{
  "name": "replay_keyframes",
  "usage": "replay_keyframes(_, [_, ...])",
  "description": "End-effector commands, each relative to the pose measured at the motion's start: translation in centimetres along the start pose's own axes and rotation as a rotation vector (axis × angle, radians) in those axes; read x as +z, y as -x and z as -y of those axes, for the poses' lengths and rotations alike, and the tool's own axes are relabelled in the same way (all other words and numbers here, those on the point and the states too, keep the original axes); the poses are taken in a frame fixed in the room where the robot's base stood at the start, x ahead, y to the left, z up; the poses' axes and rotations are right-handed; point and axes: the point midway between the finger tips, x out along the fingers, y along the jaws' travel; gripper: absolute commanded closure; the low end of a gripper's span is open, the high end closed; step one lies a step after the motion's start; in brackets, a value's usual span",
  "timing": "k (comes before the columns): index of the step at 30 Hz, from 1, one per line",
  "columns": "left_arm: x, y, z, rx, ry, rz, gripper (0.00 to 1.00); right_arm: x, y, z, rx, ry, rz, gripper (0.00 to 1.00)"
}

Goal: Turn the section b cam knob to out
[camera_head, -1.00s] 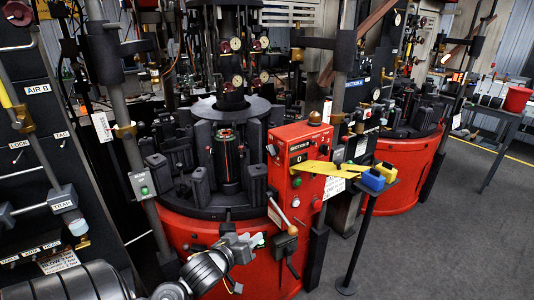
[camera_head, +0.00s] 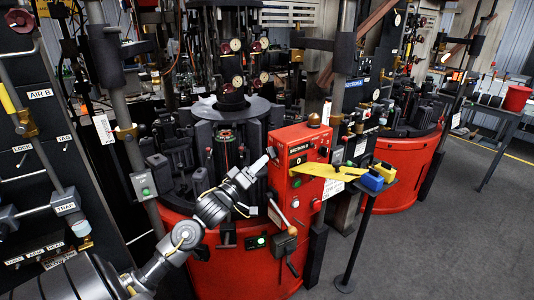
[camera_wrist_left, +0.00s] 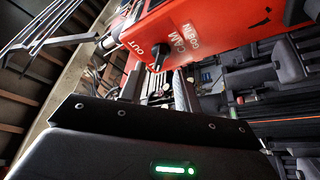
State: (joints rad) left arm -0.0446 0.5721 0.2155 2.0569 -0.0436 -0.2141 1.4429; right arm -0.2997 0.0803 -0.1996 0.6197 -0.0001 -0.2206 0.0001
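A red control box (camera_head: 294,137) with a "SECTION" label stands in front of the rotary mould machine in the head view. In the left wrist view its red panel (camera_wrist_left: 215,28) shows "CAM" and "OUT" lettering around a small black knob (camera_wrist_left: 159,57). "OUT" lies to the knob's left in that picture. The knob's exact setting is hard to read. My left gripper (camera_wrist_left: 157,88) is open, with a gap between its dark fingers, and the knob shows just beyond the fingertips. In the head view my left gripper (camera_head: 268,159) reaches the box's left side. My right gripper is not in view.
Dark moulds (camera_head: 180,160) stand close behind my left arm. The grey floor (camera_head: 450,240) at right is clear.

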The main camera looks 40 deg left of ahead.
Motion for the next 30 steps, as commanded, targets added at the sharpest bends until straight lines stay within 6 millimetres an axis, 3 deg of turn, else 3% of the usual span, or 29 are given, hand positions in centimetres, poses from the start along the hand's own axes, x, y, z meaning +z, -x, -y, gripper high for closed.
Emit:
replay_keyframes(3, [-0.2, -2.1, -0.2, 0.001, 0.000, -0.001, 0.67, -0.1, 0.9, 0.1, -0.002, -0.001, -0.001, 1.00])
replay_keyframes(9, [-0.1, -4.0, -0.1, -0.001, 0.001, 0.000, 0.67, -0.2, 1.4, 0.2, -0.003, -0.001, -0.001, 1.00])
replay_keyframes(20, [0.1, -4.4, 0.0, -0.001, 0.000, 0.001, 0.67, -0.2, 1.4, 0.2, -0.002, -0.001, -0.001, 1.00])
replay_keyframes(26, [0.1, -4.4, 0.0, -0.001, 0.000, 0.001, 0.93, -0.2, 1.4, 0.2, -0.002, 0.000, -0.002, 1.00])
replay_keyframes(30, [0.1, -4.4, 0.1, 0.000, -0.003, 0.001, 0.96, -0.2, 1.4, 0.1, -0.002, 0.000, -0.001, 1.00])
